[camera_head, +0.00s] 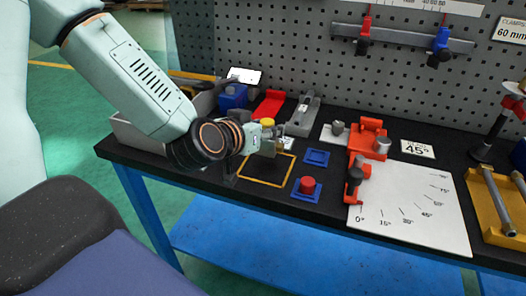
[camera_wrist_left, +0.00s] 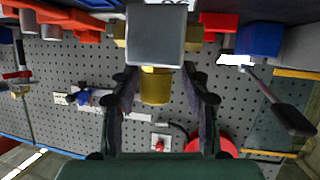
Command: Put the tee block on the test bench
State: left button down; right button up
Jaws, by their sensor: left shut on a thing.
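My left gripper (camera_head: 278,140) comes in from the left over the black test bench (camera_head: 235,195). It is shut on the tee block (camera_wrist_left: 157,38), a grey cube with brass stubs. In the left wrist view one brass stub (camera_wrist_left: 155,86) sits between the two fingers (camera_wrist_left: 160,100), and more brass shows at the cube's sides. In the head view the block is small and partly hidden by the gripper; it appears just above the back of a yellow square outline (camera_head: 250,181) on the bench. I cannot tell whether it touches the bench. My right gripper is not in view.
A blue square (camera_head: 316,157) and a red knob on a blue base (camera_head: 307,187) lie right of the outline. A white angle plate (camera_head: 415,215) with a red clamp is further right. Blue and red pieces stand behind, before a grey pegboard (camera_head: 290,50).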

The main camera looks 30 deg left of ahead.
aim_at(262, 145)
pick_arm(q)
jog(key=shift+s+d+f, duration=0.15)
jog(key=shift+d+f, duration=0.1)
notch_tip(262, 145, down, 3)
jog(key=shift+f+b, duration=0.1)
jog(key=shift+b, duration=0.95)
jog(key=shift+a+f, duration=0.2)
jog(key=shift+d+r, duration=0.1)
jog(key=shift+r, duration=0.05)
jog(key=shift+s+d, duration=0.1)
jog(key=c, duration=0.7)
grip_release()
jog(key=shift+f, duration=0.2)
jog(key=shift+o, duration=0.2)
jog(key=shift+r, duration=0.1)
